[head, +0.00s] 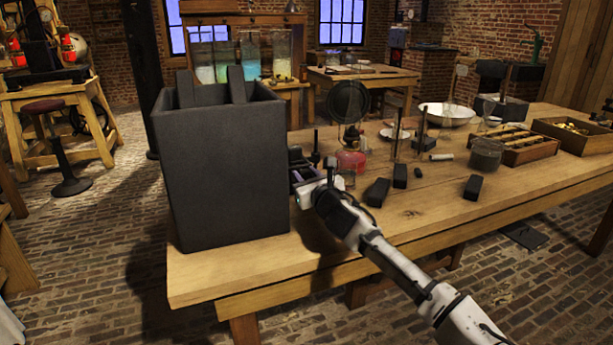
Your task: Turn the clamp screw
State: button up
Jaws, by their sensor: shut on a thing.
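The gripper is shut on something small. The gripper hides most of it, and I cannot make out its shape. A clamp screw is not clearly visible. Dark upright plates (237,85) stick up out of the jar's open top.
Right of my gripper are a lamp with a red base (351,158), thin upright rods and several dark blocks (377,192). Farther back are a white bowl (447,114) and wooden trays (513,146).

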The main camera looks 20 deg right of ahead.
jog(key=m+p, duration=0.2)
jog(key=shift+r+m, duration=0.1)
jog(key=shift+m, duration=0.3)
jog(key=m+p, duration=0.2)
jog(key=m, duration=0.1)
jog(key=shift+m, duration=0.4)
jog(key=m+p, duration=0.1)
jog(key=m, duration=0.2)
jog(key=shift+d+m+p, duration=0.1)
jog(key=shift+m+p, duration=0.2)
jog(key=shift+p, duration=0.05)
jog(key=m+p, duration=0.1)
jog(key=m, duration=0.2)
jog(key=shift+m, duration=0.3)
jog(key=m, duration=0.2)
jog(key=m+p, duration=0.1)
jog(key=m, duration=0.1)
jog(key=m+p, duration=0.1)
jog(key=m, duration=0.1)
jog(key=shift+f, duration=0.25)
jog(key=m, duration=0.6)
jog(key=shift+f+m, duration=0.15)
jog(key=shift+m, duration=0.15)
